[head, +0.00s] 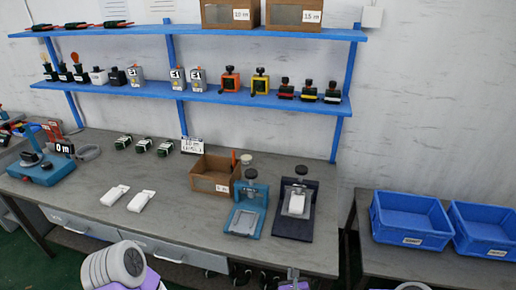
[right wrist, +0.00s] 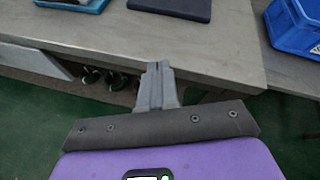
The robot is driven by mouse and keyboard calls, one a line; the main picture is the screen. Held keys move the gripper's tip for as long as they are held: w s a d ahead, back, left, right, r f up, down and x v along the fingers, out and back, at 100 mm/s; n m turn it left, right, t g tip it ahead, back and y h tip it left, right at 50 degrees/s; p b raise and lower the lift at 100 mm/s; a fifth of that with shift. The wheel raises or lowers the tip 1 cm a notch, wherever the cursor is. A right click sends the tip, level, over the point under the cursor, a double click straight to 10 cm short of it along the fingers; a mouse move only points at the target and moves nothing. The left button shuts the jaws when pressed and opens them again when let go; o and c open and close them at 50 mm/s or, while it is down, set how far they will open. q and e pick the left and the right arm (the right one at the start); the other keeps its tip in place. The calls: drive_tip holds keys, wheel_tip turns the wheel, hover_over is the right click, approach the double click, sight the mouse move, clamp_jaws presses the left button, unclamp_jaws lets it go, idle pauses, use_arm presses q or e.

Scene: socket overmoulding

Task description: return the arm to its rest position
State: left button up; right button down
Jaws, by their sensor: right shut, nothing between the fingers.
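My right gripper (head: 293,274) shows at the bottom edge of the head view, in front of the bench and low. In the right wrist view its two grey fingers (right wrist: 158,68) are together with nothing between them. They point toward the bench's front edge and touch nothing that I can see. A grey and purple part of my left arm shows at the bottom left of the head view, but its gripper is not seen.
The grey bench (head: 180,219) carries a blue press (head: 245,222), a dark press (head: 294,226) with a white piece, a cardboard box (head: 203,182) and two white pieces. Blue bins (head: 410,239) stand on a table at right. Blue shelves (head: 225,97) hang behind.

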drive_tip(key=s+a+f+n+g+y, duration=0.3)
drive_tip(key=s+n, duration=0.3)
drive_tip(key=n, duration=0.3)
drive_tip(key=s+a+f+n+g+y, duration=0.25)
drive_tip(key=s+a+f+n, duration=0.2)
drive_tip(key=n, duration=0.45)
drive_tip(key=s+d+n+g, duration=0.2)
drive_tip(key=s+n+g, duration=0.1)
drive_tip(key=s+n, duration=0.3)
drive_tip(key=s+d+f+n+g, duration=0.1)
drive_tip(key=s+d+n+g, duration=0.2)
drive_tip(key=s+n, duration=0.4)
drive_tip(key=shift+s+d+g+h, duration=0.2)
drive_tip(key=shift+s+g+h, duration=0.15)
drive_tip(key=shift+s+g, duration=0.2)
